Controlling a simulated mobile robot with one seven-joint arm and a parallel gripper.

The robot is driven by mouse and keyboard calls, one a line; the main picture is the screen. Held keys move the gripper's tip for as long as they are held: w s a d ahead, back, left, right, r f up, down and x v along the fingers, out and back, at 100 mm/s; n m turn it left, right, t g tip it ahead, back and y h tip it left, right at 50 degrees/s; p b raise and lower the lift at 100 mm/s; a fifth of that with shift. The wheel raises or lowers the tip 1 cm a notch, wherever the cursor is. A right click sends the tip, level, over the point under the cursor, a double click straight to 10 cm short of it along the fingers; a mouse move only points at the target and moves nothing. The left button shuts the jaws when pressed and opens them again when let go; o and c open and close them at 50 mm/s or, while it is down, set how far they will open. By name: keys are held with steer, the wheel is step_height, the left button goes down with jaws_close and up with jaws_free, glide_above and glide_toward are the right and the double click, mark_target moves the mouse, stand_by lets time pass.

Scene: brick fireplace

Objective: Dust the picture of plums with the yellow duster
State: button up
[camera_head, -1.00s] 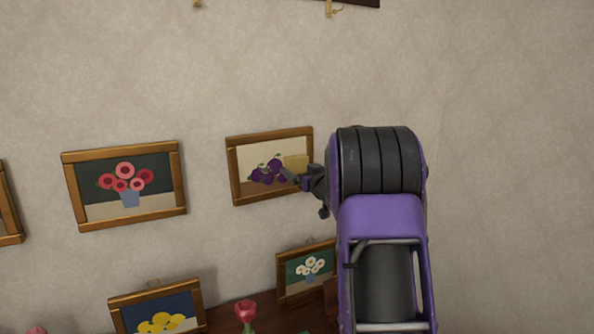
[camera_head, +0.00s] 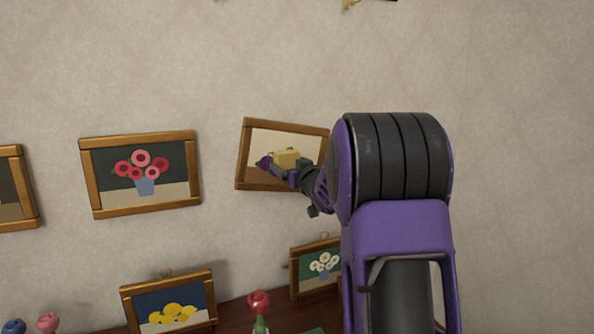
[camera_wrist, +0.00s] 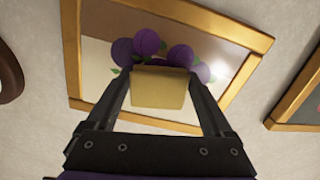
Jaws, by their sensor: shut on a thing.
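The picture of plums (camera_head: 290,140) hangs on the wall in a wooden frame, tilted, its right side lower than its left in the head view. It fills much of the wrist view (camera_wrist: 105,55), where purple plums show. My gripper (camera_head: 284,166) is in front of the picture, shut on the yellow duster (camera_head: 287,158). In the wrist view the duster (camera_wrist: 160,88) sits between my two fingers, over the lower part of the plums. I cannot tell for sure whether it touches the picture. My arm hides the picture's lower right part in the head view.
A picture of red flowers (camera_head: 140,175) hangs to the left. A lemon picture (camera_head: 170,303) and a white-flower picture (camera_head: 318,268) stand on a wooden shelf (camera_head: 232,312) below, with a red rose ornament (camera_head: 259,303) between them. The wall at right is bare.

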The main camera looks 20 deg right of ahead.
steer(key=shift+a, duration=0.35)
steer(key=a+b, duration=0.2)
steer(key=a, duration=0.1)
steer(key=shift+a, duration=0.4)
steer(key=shift+s+b, duration=0.8)
steer(key=shift+s, duration=2.15)
steer(key=shift+s, duration=0.1)
steer(key=shift+s, duration=1.4)
